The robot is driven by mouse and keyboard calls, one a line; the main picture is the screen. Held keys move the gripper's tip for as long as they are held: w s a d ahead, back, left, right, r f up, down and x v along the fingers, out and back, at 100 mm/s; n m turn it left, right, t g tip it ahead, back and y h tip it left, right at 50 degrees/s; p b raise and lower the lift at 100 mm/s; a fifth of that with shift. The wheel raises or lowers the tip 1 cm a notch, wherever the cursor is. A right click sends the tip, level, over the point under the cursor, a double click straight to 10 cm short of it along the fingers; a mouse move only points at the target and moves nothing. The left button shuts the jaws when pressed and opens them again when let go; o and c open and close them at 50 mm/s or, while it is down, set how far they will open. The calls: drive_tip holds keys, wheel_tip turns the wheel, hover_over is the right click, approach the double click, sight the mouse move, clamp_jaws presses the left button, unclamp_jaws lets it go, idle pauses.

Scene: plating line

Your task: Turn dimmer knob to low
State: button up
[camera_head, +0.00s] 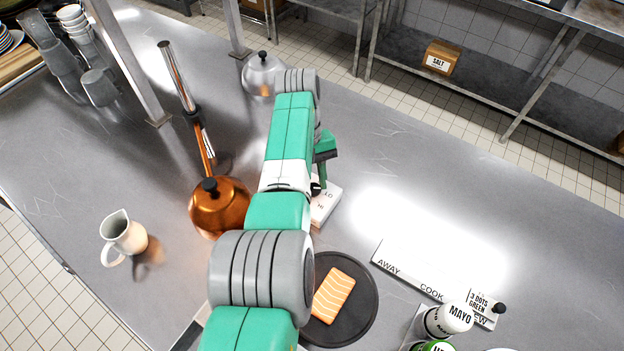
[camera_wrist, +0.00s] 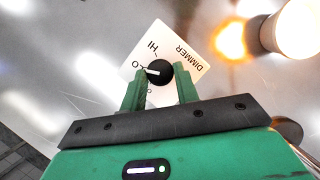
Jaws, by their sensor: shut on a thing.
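The dimmer panel (camera_wrist: 185,52) is a white plate marked DIMMER, HI and LO. Its round black dimmer knob (camera_wrist: 165,68) has a white pointer aimed left in the wrist view, close to the LO mark. My gripper (camera_wrist: 159,79) has a green finger on each side of the knob and is shut on it. In the head view my arm covers part of the panel (camera_head: 328,203), and the knob is mostly hidden behind my gripper (camera_head: 320,176).
A dark round plate (camera_head: 362,311) holds a salmon piece (camera_head: 334,295). A labelled strip (camera_head: 405,272) and a mayo bottle (camera_head: 446,319) are at right. The counter's right middle is clear.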

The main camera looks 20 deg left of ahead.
drive_tip(key=o, duration=1)
drive_tip(key=shift+c, duration=0.2)
drive_tip(key=shift+r, duration=0.1)
drive_tip(key=r+p, duration=0.4)
drive_tip(key=shift+s+r, duration=0.2)
drive_tip(key=shift+r, duration=0.1)
drive_tip(key=s+p, duration=0.1)
drive_tip(key=p, duration=0.3)
drive_tip(key=shift+s+d+p, duration=0.3)
drive_tip(key=shift+s, duration=0.05)
drive_tip(key=shift+s+d+r+p, duration=0.15)
drive_tip(key=shift+s+p, duration=0.2)
drive_tip(key=shift+p, duration=0.6)
drive_tip(key=s+d+p, duration=0.3)
drive_tip(key=s+p, duration=0.9)
drive_tip(key=shift+s+d, duration=0.3)
drive_tip(key=shift+d, duration=0.05)
